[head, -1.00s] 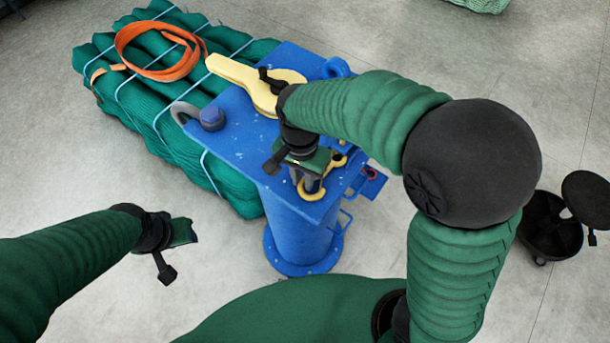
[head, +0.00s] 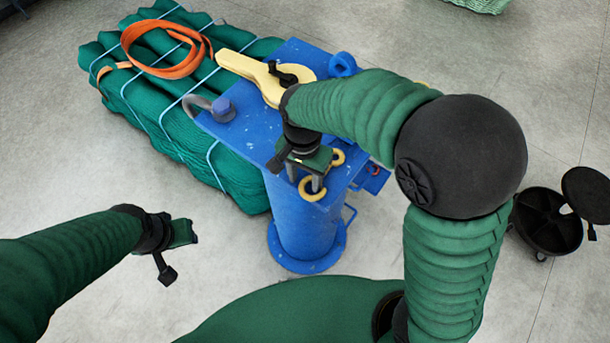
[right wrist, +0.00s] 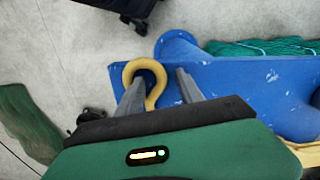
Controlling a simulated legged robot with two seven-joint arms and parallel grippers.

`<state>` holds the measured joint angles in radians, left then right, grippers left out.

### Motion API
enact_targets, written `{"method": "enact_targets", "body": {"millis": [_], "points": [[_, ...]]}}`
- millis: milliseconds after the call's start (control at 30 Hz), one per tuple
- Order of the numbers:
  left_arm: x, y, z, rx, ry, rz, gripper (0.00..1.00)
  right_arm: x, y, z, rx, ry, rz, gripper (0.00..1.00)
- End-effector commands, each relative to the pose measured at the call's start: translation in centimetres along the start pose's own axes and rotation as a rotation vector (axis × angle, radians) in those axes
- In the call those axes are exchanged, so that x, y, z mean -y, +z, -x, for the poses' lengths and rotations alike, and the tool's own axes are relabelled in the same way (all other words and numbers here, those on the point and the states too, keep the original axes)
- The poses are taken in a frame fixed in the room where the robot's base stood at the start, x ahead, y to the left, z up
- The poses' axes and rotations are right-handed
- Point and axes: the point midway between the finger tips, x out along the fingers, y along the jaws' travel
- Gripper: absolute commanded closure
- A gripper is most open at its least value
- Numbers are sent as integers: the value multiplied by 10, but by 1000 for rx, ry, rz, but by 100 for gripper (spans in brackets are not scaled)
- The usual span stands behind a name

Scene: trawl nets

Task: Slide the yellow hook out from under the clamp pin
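A yellow curved hook (right wrist: 158,72) shows in the right wrist view, its bend arching between and behind my two grey fingers. In the head view a yellow curl (head: 310,195) shows at the near edge of the blue stand, with another yellow bit just behind it; whether they are one piece is hidden by my gripper. My right gripper (head: 308,181) is over that edge, fingers pointing down. Its fingers (right wrist: 160,92) are apart, and I see no firm grip on the hook. The clamp pin is not clearly visible. My left gripper (head: 180,234) hangs away at the left, empty.
The blue stand (head: 258,135) carries a pale yellow piece (head: 242,66) with a black part, a bolt (head: 222,108) and a grey shackle. A green net bundle (head: 150,105) with an orange strap (head: 195,65) lies behind. A black round item (head: 545,220) is at right.

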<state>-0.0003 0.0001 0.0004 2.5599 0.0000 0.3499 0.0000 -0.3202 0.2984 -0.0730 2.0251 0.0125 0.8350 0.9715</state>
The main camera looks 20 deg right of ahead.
Motion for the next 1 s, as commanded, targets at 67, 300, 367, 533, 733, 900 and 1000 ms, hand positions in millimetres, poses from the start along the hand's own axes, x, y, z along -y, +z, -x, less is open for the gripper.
{"method": "enact_targets", "body": {"millis": [67,300,367,533,733,900,1000], "points": [[0,0,0,0,0,0,64,1,1,0,0,1,0,56],[0,1,-4,0,0,1,64,1,-1,14,-2,-4,0,56],[0,2,-6,0,0,1,64,0,-1,25,-2,-5,0,56],[0,3,-14,0,0,1,64,-1,-4,67,-3,-8,-1,56],[0,5,-20,0,0,0,64,-2,-4,117,-1,-6,-1,56],[0,6,-23,0,0,0,64,-2,-4,151,1,-4,-1,56],[0,6,-23,0,0,1,64,-3,-4,162,2,-3,-1,56]]}}
